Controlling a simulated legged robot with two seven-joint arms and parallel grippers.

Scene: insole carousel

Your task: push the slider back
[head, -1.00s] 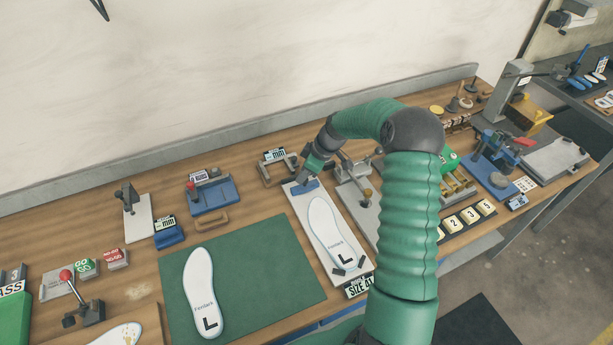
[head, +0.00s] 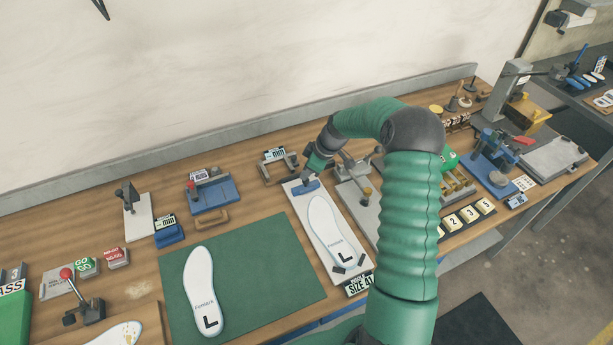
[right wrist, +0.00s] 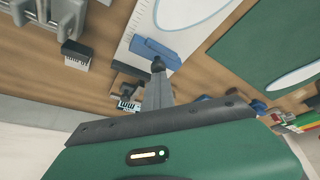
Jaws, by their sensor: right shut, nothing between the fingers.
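The blue slider (head: 308,188) sits across the far end of a white gauge board (head: 338,266). A white insole marked L (head: 325,221) lies on the board, its toe a little apart from the slider in the head view. The slider also shows in the right wrist view (right wrist: 148,52). My right gripper (head: 306,180) is shut and empty, its tips down at the slider's far side. In the right wrist view its closed fingertips (right wrist: 158,66) are at the slider's edge; I cannot tell if they touch. My left gripper is not in view.
A second insole (head: 200,292) lies on the green mat (head: 260,275) to the left. A measuring fixture (head: 277,165) stands just left of the board's far end. A grey clamp fixture (head: 358,190) stands close on the right. The wall ledge runs behind.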

